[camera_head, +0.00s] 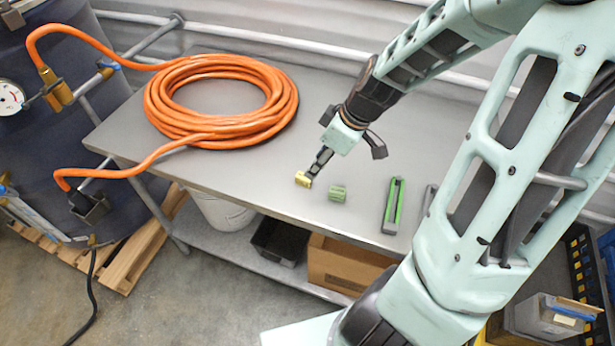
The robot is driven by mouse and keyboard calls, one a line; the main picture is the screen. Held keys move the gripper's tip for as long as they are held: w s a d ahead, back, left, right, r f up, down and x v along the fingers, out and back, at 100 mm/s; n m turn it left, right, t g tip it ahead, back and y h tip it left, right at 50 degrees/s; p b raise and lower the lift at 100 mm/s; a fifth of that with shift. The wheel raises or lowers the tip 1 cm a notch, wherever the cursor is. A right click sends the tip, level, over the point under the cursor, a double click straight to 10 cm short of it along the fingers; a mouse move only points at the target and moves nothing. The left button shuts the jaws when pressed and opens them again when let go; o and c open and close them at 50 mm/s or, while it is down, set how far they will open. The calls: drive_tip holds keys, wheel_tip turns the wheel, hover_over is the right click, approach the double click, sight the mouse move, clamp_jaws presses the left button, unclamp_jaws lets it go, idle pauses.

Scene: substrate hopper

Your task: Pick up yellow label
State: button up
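The yellow label (303,179) is a small yellow block-like piece near the front edge of the grey table, left of a small green piece. My gripper (311,171) reaches down from the upper right. Its dark fingertips are right at the yellow label and seem to touch it. The fingers overlap in this view, so I cannot tell whether they are closed on it. I also cannot tell whether the label rests on the table or is slightly above it.
The small green piece (338,193) and a green-and-grey tool (394,205) lie to the right on the table (240,175). A coiled orange hose (222,135) covers the table's left part. A bucket (222,212), black bin (277,240) and cardboard box (342,268) stand underneath.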

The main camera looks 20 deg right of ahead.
sight(304, 180)
drive_tip(key=shift+w+x, duration=0.15)
drive_tip(key=shift+x, duration=2.05)
drive_tip(key=shift+w+x, duration=0.2)
drive_tip(key=shift+x, duration=2)
drive_tip(key=shift+d, duration=0.1)
drive_tip(key=c, duration=0.8)
